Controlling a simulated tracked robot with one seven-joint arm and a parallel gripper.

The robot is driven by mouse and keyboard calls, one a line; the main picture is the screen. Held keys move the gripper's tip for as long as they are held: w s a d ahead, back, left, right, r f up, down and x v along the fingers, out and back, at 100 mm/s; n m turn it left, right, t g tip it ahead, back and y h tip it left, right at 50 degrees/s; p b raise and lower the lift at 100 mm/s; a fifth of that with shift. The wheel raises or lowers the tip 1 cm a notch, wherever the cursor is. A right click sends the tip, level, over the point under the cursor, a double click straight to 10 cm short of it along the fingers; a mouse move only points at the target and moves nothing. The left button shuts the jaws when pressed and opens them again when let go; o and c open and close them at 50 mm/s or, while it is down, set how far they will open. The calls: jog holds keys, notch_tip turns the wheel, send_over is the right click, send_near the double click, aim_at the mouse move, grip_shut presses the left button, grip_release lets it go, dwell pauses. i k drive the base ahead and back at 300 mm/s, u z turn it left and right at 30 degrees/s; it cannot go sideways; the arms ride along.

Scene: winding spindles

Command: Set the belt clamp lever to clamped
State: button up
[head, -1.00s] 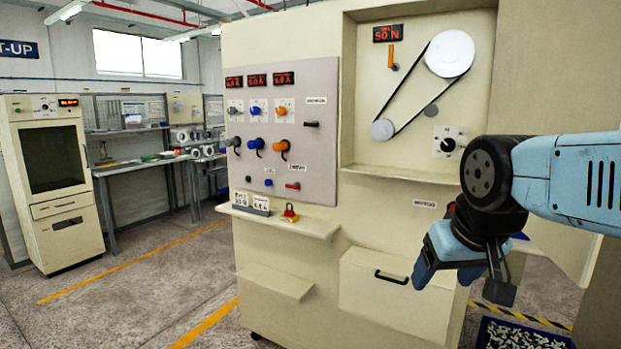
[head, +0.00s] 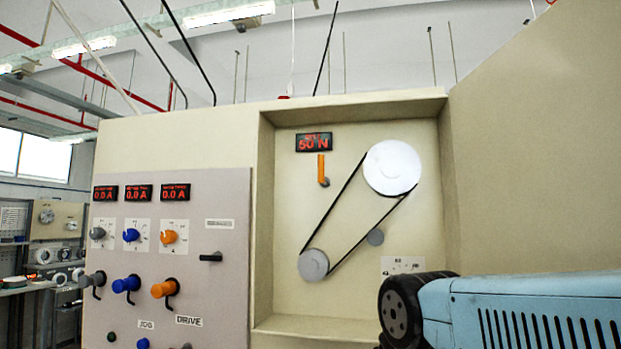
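An orange lever (head: 322,168) stands upright in the belt recess, its lower end at a small grey pivot; it appears to be the belt clamp lever, though I see no label naming it. A red-lit display (head: 314,142) above it reads 50 N. A black belt (head: 333,214) runs around a large white pulley (head: 393,166) at the upper right and a smaller pulley (head: 313,264) at the lower left. My arm shows at the lower right, below and right of the lever and apart from it; my gripper is below the picture.
Left of the recess is a grey panel (head: 225,305) with three displays, coloured knobs and a black handle (head: 211,257). A small grey disc (head: 375,237) sits beside the belt. A white dial plate (head: 402,265) is partly hidden by my arm. The recess has a protruding frame.

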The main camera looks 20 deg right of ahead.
aim_at(321, 169)
jog(key=u, duration=0.2)
jog(key=i, duration=0.15)
jog(key=z, duration=0.5)
jog(key=k, duration=1.55)
jog(key=u, duration=0.55)
jog(key=i, duration=1)
jog(key=z, duration=0.05)
